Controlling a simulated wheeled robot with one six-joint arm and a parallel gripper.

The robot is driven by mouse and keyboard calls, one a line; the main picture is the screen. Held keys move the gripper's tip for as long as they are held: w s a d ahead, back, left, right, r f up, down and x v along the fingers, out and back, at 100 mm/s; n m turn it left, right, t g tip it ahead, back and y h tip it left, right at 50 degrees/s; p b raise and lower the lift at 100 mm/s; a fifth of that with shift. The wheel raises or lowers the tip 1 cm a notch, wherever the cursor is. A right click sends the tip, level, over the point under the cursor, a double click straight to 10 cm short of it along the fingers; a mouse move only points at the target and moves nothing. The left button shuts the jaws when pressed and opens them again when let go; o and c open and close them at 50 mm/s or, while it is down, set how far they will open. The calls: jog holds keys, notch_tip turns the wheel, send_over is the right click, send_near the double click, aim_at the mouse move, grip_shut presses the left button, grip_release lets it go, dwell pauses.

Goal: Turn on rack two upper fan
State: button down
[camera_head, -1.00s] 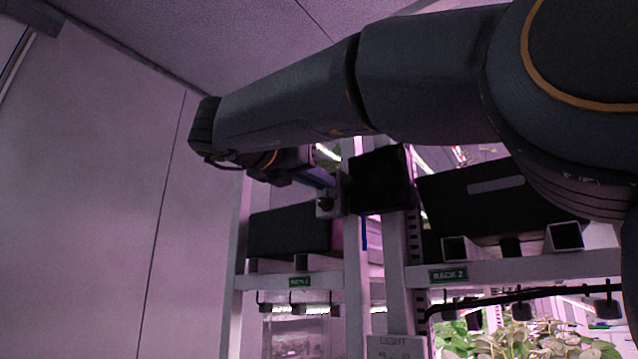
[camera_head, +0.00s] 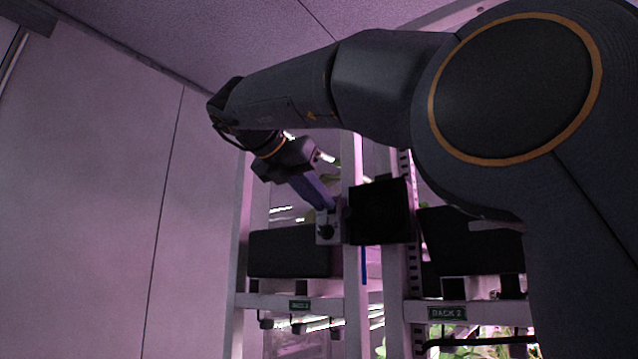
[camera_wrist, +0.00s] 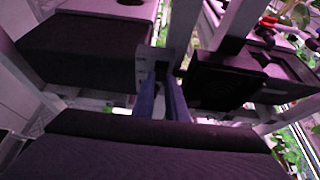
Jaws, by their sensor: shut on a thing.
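The upper fan (camera_head: 380,212) is a black square box on the rack post, above the green RACK 2 label (camera_head: 447,313). Beside its left side is a small grey switch plate (camera_head: 319,240) with a dark knob (camera_head: 326,231). My gripper (camera_head: 327,207) reaches down to this plate from the upper left, its blue fingers at the knob. In the wrist view, my gripper's two fingers (camera_wrist: 160,78) are close together at the plate (camera_wrist: 143,68), shut on the knob, which they mostly hide. The fan (camera_wrist: 225,82) is just right of them. Whether the fan spins cannot be told.
A dark box (camera_head: 290,252) stands on the left rack's shelf, below my gripper. White rack posts (camera_head: 394,270) stand close by. A blue strip (camera_head: 364,265) hangs under the fan. The pale wall (camera_head: 80,200) at left leaves free room.

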jog(key=r+g+y+p, duration=0.1)
jog(key=p, duration=0.2)
jog(key=g+y+p, duration=0.1)
jog(key=g+p, duration=0.1)
jog(key=p, duration=0.2)
jog(key=w+r+g+y+p, duration=0.1)
jog(key=p, duration=0.3)
jog(key=shift+d+r+g+y, duration=0.3)
jog(key=shift+d, duration=0.05)
jog(key=shift+p, duration=0.3)
jog(key=c, duration=1.8)
grip_release()
jog(key=shift+o, duration=0.2)
jog(key=shift+r, duration=0.15)
jog(key=shift+v, duration=2.3)
